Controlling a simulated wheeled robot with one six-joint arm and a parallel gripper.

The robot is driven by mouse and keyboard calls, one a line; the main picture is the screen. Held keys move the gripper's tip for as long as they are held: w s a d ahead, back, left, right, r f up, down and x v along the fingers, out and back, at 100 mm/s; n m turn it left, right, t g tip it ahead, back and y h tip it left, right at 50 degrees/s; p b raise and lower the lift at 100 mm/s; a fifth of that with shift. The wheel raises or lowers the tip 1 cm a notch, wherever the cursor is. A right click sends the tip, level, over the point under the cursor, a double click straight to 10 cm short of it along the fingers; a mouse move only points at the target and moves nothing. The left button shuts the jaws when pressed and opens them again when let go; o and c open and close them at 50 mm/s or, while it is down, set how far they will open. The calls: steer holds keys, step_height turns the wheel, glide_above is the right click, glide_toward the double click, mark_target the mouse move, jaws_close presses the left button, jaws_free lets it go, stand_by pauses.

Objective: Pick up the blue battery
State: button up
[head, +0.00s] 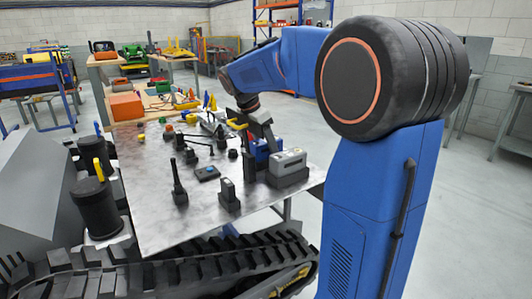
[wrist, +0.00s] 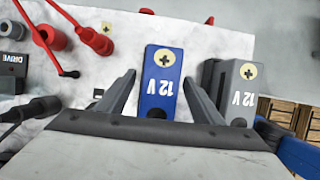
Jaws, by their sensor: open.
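The blue battery (wrist: 162,80), marked 12 V with a yellow plus disc, lies between the two fingers of my gripper (wrist: 160,95) in the wrist view. The fingers are apart, one on each side of it, with a gap showing on the left; on the right the finger is close to it. In the head view the blue battery (head: 262,152) is partly hidden behind my gripper (head: 260,138) and a grey device. A grey battery (wrist: 238,88), also marked 12 V, stands just right of my right finger in the wrist view.
A grey device (head: 288,163) stands near the table's right edge. Several dark tools, including a radio with an antenna (head: 179,190), stand on the metal table (head: 160,222). Red clamps and cables (wrist: 95,38) lie at the upper left of the wrist view.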

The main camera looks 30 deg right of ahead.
steer(key=shift+f, duration=0.1)
jaws_close()
stand_by(0.3)
